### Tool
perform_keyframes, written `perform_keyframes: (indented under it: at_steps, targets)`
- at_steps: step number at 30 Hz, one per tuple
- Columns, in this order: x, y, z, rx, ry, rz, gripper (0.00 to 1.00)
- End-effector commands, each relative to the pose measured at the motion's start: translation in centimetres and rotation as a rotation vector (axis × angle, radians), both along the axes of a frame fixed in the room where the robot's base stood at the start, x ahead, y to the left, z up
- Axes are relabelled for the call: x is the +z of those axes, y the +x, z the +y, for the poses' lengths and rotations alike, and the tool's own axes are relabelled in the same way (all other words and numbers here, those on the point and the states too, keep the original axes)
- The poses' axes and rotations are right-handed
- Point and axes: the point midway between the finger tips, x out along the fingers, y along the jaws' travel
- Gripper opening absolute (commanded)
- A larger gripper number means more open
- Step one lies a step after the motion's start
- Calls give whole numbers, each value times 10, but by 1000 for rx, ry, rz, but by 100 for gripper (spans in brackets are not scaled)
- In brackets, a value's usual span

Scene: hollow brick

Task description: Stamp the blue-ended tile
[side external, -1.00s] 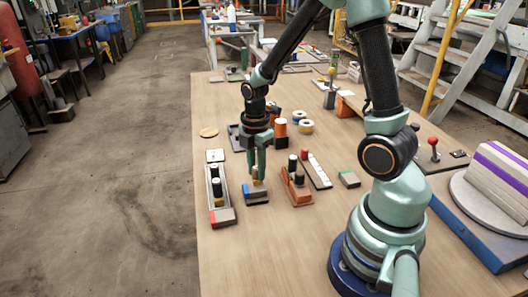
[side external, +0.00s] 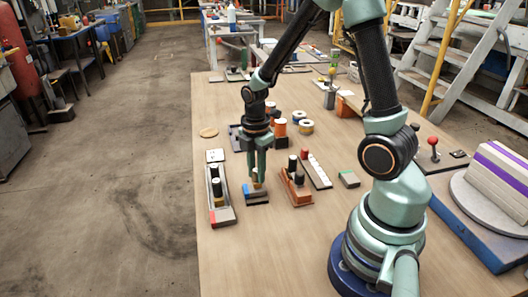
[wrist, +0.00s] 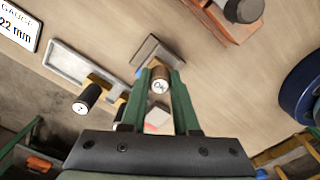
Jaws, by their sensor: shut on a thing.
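The blue-ended tile (side external: 258,200) lies on the table below my gripper (side external: 257,178). It is grey, with its blue end at the left. In the wrist view the tile (wrist: 150,50) shows just beyond the fingertips, its blue end partly hidden. My gripper (wrist: 160,85) is shut on a stamp (wrist: 159,84) with a brown handle marked "OK". The stamp stands upright over the tile; its lower end is at or very near the tile's top, and I cannot tell if they touch.
A grey tray (side external: 230,206) with black-handled stamps (side external: 216,187) stands left of the tile. A red-ended tile (side external: 222,216) is at its near end. The table's front is clear.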

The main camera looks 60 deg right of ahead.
Motion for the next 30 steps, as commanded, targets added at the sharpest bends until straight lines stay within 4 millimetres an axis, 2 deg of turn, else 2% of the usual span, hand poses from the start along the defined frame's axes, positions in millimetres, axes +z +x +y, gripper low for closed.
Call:
perform_keyframes:
  at_steps: [30]
  targets:
    - [-9,0,0,0,0,-1,0]
